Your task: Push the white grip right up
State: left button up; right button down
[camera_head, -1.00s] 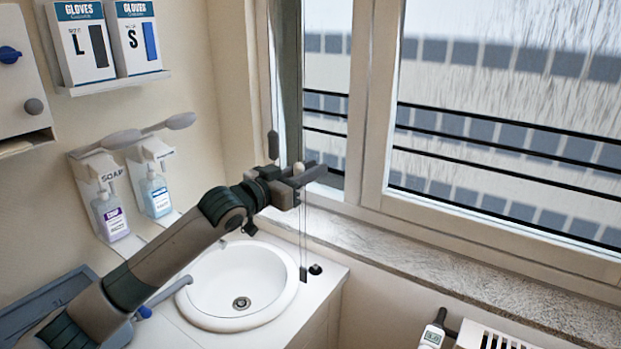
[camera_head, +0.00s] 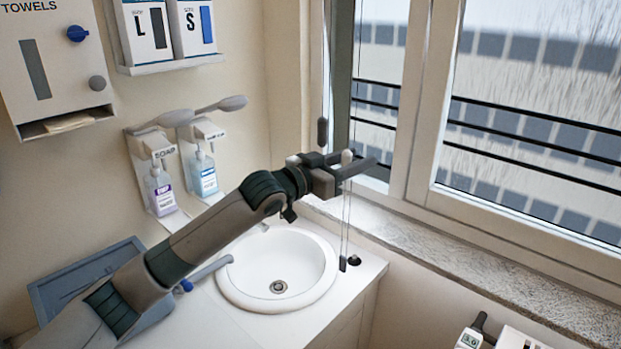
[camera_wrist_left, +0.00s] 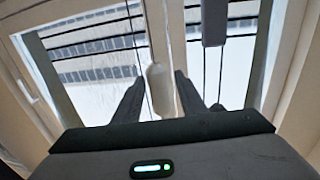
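The white grip (camera_head: 347,157) is a small pale knob on a thin cord hanging in front of the window. My left gripper (camera_head: 353,165) is at its height, with the fingers on either side of it. In the left wrist view the white grip (camera_wrist_left: 158,88) shows as a pale upright capsule between the two dark fingers (camera_wrist_left: 158,98). The fingers are apart, with a gap visible on each side of it. The near finger hides its lower part in the head view. My right gripper is not in view.
A dark grip (camera_head: 322,131) hangs on a neighbouring cord, close to the left gripper; it also shows in the left wrist view (camera_wrist_left: 213,22). A small dark piece (camera_head: 343,263) hangs lower. The sink (camera_head: 316,262) lies below, the window frame (camera_head: 422,110) behind.

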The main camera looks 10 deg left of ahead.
pick_arm(q)
jog(key=b+v, duration=0.6)
jog(key=v, duration=1)
